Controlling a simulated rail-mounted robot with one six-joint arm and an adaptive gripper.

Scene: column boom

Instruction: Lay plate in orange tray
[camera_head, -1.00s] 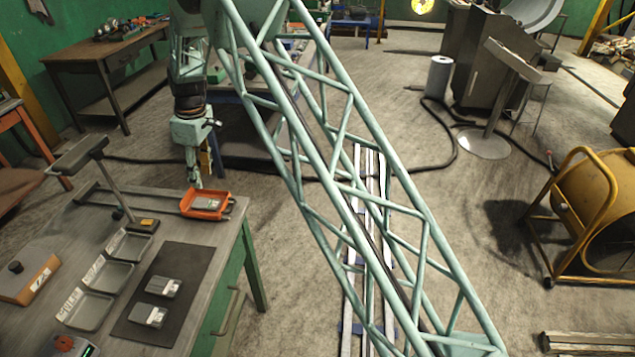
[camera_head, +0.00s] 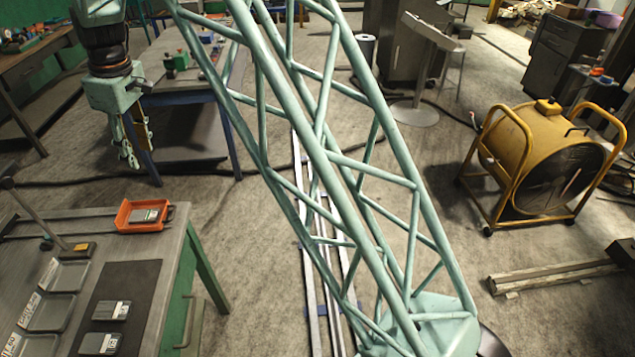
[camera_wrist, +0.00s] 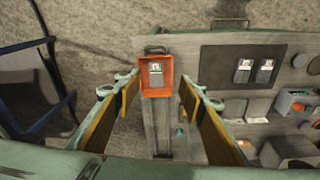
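The orange tray (camera_head: 124,223) stands on the near bench's far right corner. A small grey plate with a white label (camera_head: 143,216) lies inside it. In the wrist view the plate (camera_wrist: 156,75) is within the walls of the orange tray (camera_wrist: 146,93), apart from my fingers. My gripper (camera_head: 131,158) hangs above and behind the tray in the head view. In the wrist view my gripper (camera_wrist: 157,92) has its fingers wide apart with nothing between them. Two similar plates, the farther (camera_head: 111,310) and the nearer (camera_head: 99,343), lie on the dark mat (camera_head: 133,282).
Several grey trays (camera_head: 62,277) line the bench left of the mat. A stand with a post (camera_head: 30,215) rises beside the orange tray. A blue-legged table (camera_head: 190,92) is behind my gripper. A yellow fan (camera_head: 535,150) stands on the floor at right.

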